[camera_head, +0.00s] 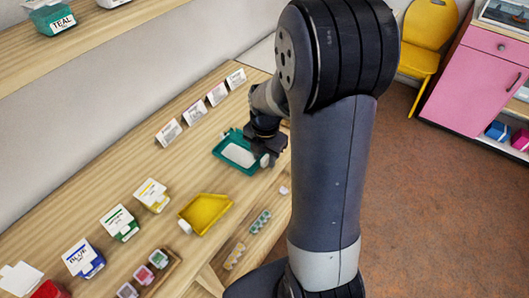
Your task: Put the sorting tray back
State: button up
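A teal tray (226,156) with a white area inside lies on or just above the wooden tabletop, right of the row of standing cards. A yellow tray (207,212) with a pale knob at its left end sits nearer, lower in the view. I cannot tell which of the two is the sorting tray. My gripper (266,156) is at the right end of the teal tray, beside a small pale knob there. My arm hides part of the gripper, so its fingers and any hold on the tray are unclear.
Several white cards (194,111) stand along the back of the wooden table (150,235). Labelled boxes, including a blue one (84,258) and a green one (120,223), stand front left. A wooden rack (150,275) holds small containers. A yellow chair (428,38) and pink cabinet (470,85) stand right.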

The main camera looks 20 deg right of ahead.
notch_tip(320, 180, up, 12)
jog(key=shift+s+r, duration=0.15)
dwell(0.3)
dwell(0.6)
